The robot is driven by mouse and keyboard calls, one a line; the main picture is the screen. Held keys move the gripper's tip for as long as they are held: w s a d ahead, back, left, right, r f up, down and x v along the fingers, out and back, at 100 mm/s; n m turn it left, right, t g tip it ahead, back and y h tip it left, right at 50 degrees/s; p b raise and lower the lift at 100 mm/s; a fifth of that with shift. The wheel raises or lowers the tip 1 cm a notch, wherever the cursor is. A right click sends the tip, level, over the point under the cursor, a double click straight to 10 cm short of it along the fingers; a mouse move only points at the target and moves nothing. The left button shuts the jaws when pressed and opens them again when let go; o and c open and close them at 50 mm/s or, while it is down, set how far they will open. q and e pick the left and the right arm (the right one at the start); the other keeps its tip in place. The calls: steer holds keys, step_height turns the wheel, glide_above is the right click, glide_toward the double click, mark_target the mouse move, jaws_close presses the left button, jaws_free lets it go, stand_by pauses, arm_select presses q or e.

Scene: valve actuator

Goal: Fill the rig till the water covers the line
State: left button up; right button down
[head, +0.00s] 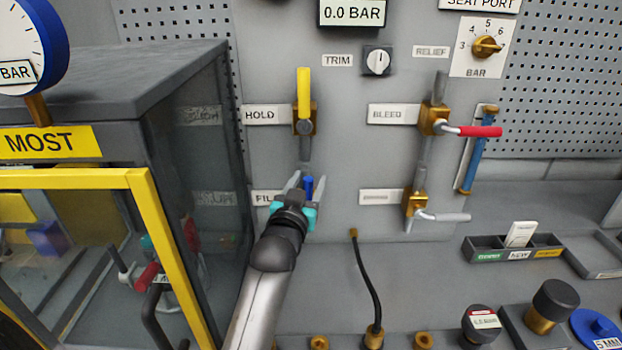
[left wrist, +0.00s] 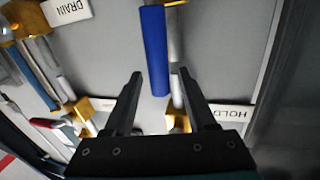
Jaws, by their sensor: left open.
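The blue fill handle (head: 308,186) stands beside a partly hidden label that reads "FIL" (head: 267,198). My left gripper (head: 300,184) is open, with its fingers on either side of the handle. In the left wrist view the blue handle (left wrist: 155,50) points down between the open fingertips (left wrist: 160,75); I cannot tell whether they touch it. The yellow hold handle (head: 304,88) points straight up above it. A slanted tube (head: 474,150) with blue in it hangs at the panel's right; its line is too small to make out. My right gripper is not in view.
The bleed valve's red handle (head: 480,132) and a lower grey handle (head: 443,216) stick out to the right. The display (head: 351,12) reads 0.0 BAR. A yellow-framed cabinet (head: 150,178) stands close on the left. A black hose (head: 367,285) rises from the bench.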

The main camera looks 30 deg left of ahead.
arm_select(q)
steer(key=shift+s, duration=0.1)
steer(key=shift+c, duration=0.4)
jaws_close()
steer(key=shift+r, duration=0.1)
stand_by(0.8)
